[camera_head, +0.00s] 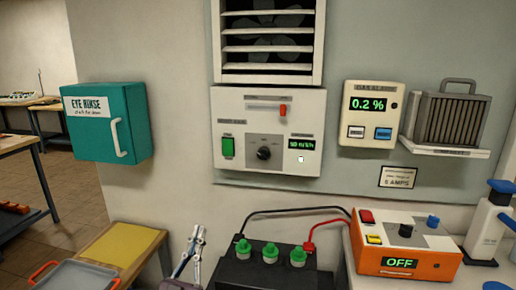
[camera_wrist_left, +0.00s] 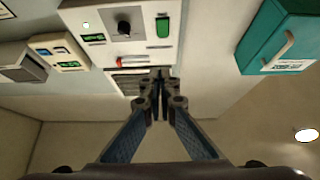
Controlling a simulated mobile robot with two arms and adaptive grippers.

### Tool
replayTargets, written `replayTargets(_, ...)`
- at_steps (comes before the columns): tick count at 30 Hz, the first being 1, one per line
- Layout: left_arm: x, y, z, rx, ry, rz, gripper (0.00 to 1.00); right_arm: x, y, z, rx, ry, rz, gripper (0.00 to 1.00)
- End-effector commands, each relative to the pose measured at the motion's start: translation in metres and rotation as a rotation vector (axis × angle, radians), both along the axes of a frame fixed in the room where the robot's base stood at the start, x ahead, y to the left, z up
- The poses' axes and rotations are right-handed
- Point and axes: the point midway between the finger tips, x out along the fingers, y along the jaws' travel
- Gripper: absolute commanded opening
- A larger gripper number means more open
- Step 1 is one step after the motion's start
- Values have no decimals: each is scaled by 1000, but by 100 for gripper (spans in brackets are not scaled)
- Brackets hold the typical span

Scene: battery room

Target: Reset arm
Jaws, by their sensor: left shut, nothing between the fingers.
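My left gripper (camera_head: 198,235) comes up from the bottom of the head view, left of the black battery (camera_head: 262,272) with green caps. Its fingers are shut with nothing between them and touch nothing that I can see. In the left wrist view the gripper (camera_wrist_left: 160,78) points toward the wall, which appears upside down, below the white control panel (camera_wrist_left: 125,30). My right gripper is not in view.
An orange charger (camera_head: 405,262) reading OFF stands right of the battery, with red and black cables between them. A teal eye rinse box (camera_head: 108,130), a control panel (camera_head: 225,115) and a gas alarm (camera_head: 372,145) are wall-mounted. A yellow-topped table (camera_head: 122,245) is at lower left.

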Motion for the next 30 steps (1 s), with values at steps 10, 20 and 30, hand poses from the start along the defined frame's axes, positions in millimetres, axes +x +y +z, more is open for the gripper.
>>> replayTargets(10, -7, -18, -47, 58, 218, -37, 0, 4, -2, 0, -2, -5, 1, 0)
replayTargets(20, -53, -32, -141, 172, 647, -75, 0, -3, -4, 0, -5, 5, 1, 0)
replayTargets(30, -184, -4, -244, 299, 1240, -45, 0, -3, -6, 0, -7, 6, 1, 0)
